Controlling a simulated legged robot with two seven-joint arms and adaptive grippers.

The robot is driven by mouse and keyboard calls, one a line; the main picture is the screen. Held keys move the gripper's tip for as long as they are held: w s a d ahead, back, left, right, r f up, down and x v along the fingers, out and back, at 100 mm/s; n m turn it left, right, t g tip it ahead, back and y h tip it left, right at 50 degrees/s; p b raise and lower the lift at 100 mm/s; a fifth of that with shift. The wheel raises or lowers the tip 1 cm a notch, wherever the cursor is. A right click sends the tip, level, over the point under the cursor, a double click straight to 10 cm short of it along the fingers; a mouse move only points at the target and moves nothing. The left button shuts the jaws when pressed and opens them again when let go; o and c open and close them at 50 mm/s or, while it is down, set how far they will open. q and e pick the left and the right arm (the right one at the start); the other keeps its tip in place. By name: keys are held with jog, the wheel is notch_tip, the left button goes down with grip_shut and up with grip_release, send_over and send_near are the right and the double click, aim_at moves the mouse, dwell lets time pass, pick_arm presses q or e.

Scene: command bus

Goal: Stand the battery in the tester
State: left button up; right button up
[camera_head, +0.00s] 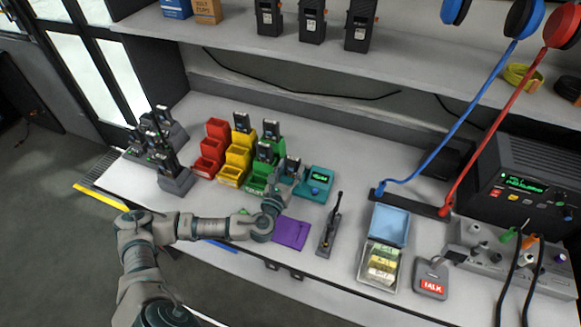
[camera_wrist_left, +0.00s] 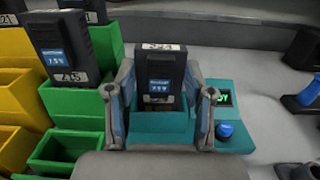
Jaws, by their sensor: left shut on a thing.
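The battery is black with a blue label and a white top tag (camera_wrist_left: 160,78); it also shows in the head view (camera_head: 292,164). My left gripper (camera_wrist_left: 163,108) has a finger on each side of it and is shut on it; the gripper also shows in the head view (camera_head: 281,186). The battery looks upright, at the teal tester's open pocket. The tester (camera_wrist_left: 160,128) has a lit green screen and a blue knob on its right; it also shows in the head view (camera_head: 317,183). I cannot tell whether the battery's lower end touches the pocket floor. My right gripper is out of view.
Red (camera_head: 207,160), yellow (camera_head: 233,165) and green bins (camera_head: 257,180) stand left of the tester, some holding similar batteries. A purple pad (camera_head: 291,232) lies in front. A black handheld device (camera_head: 329,228) stands to the right. An open box (camera_head: 383,262) lies further right.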

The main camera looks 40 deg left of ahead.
pick_arm(q)
jog(key=shift+f, duration=0.15)
dwell(0.5)
jog(key=o, duration=1.4)
jog(key=shift+s, duration=0.1)
jog(key=v, duration=1.1)
jog(key=shift+s+d+f, duration=0.1)
jog(key=shift+s+f, duration=0.05)
jog(key=shift+s, duration=0.2)
jog(key=shift+f, duration=0.1)
